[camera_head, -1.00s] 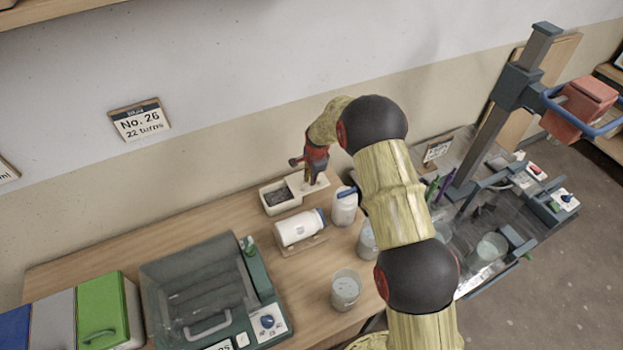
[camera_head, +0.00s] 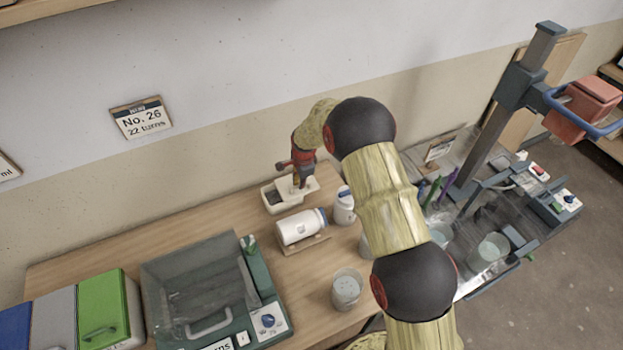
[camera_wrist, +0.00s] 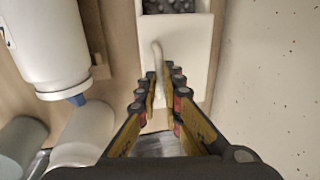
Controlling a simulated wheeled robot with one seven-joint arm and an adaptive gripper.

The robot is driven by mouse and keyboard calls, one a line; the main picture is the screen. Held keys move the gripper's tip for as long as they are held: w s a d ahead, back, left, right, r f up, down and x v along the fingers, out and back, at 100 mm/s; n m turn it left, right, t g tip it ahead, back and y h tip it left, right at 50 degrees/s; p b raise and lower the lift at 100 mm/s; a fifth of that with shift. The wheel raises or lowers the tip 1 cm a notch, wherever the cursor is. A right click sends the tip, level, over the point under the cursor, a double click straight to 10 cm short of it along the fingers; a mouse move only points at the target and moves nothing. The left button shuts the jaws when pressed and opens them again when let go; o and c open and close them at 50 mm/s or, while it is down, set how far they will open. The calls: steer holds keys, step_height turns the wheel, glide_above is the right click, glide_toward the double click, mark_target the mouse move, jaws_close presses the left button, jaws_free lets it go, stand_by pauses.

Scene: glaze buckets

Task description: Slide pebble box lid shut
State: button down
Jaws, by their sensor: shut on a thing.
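The pebble box (camera_head: 271,208) is a small cream box near the wall at the back of the bench. Dark pebbles (camera_wrist: 170,5) show through its open part, at the top edge of the wrist view. Its cream lid (camera_wrist: 190,52) covers the rest and carries a pale upright handle (camera_wrist: 157,60). My gripper (camera_wrist: 162,92) is over the lid, with its fingers closed in on the handle from both sides. In the head view my gripper (camera_head: 299,183) points down at the box and hides part of the lid.
A white jar (camera_head: 298,227) lies on a wooden cradle in front of the box. A white bottle with a blue cap (camera_head: 343,208) stands to the right. The wall is close behind the box. A clear-lidded machine (camera_head: 205,290) stands front left.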

mark_target(285, 195)
steer(key=a, duration=0.2)
steer(key=s+a, duration=0.2)
steer(key=a, duration=0.1)
steer(key=shift+s+a, duration=0.15)
steer(key=shift+a, duration=0.15)
steer(key=c, duration=2)
jaws_free()
steer(key=shift+o, duration=0.4)
step_height(285, 195, up, 12)
steer(key=s+d, duration=0.1)
steer(key=s, duration=0.1)
steer(key=shift+f, duration=0.15)
